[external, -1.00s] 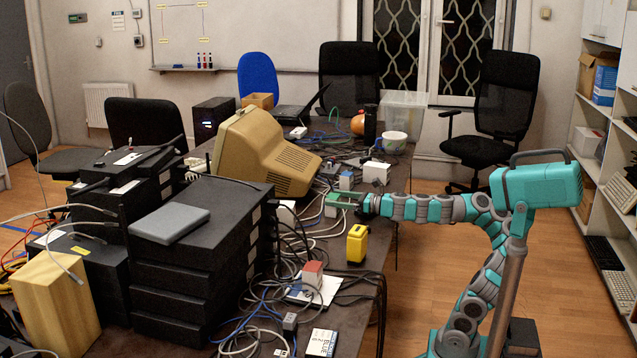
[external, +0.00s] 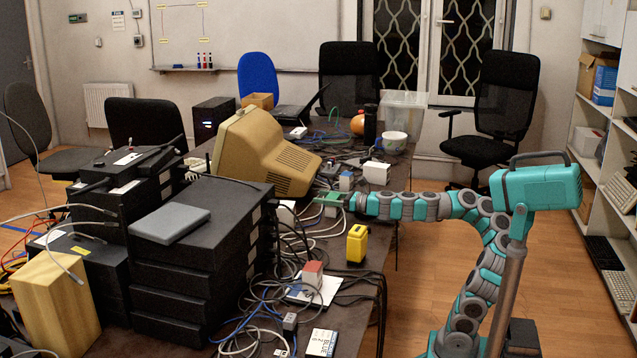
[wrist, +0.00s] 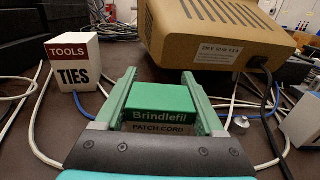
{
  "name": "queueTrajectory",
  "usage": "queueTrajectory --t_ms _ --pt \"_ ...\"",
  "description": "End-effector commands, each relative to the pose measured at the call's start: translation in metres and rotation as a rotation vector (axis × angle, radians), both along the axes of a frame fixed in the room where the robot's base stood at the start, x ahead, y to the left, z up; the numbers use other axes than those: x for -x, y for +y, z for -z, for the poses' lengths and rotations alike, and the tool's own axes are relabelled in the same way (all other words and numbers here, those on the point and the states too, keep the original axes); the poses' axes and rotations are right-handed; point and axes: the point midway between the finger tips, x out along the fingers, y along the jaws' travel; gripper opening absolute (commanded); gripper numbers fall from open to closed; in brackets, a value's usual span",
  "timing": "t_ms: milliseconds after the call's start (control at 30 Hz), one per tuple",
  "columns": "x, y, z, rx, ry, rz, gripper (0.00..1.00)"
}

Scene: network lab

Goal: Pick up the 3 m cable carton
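The carton (wrist: 160,98) is a green box with a lighter front marked "Brindlefil" and "PATCH CORD" in the wrist view. No 3 m marking is legible. My gripper (wrist: 158,80) has one green finger on each side of the carton, with its body in front of it. The fingers look open, with the carton between them; firm contact does not show. In the external view my gripper (external: 334,199) reaches left over the table beside the beige monitor, and the carton is hard to tell from the green fingers there.
The beige monitor (wrist: 215,40) stands just behind the carton. A white and red "TOOLS TIES" box (wrist: 72,66) stands at left. Loose cables lie around them. A yellow object (external: 357,244) and a small red and white box (external: 312,274) sit nearer on the table.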

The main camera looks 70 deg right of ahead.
Motion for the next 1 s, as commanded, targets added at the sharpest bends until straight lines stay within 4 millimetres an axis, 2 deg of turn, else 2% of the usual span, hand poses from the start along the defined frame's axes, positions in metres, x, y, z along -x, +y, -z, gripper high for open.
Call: queueTrajectory --t_ms 67,567,833,1000 --pt "0.000 0.000 0.000 0.000 0.000 0.000 0.61" --pt "0.000 0.000 0.000 0.000 0.000 0.000 0.06" --pt "0.000 0.000 -0.002 0.000 0.000 0.000 0.06" --pt "0.000 0.000 -0.012 -0.001 -0.001 0.000 0.06"
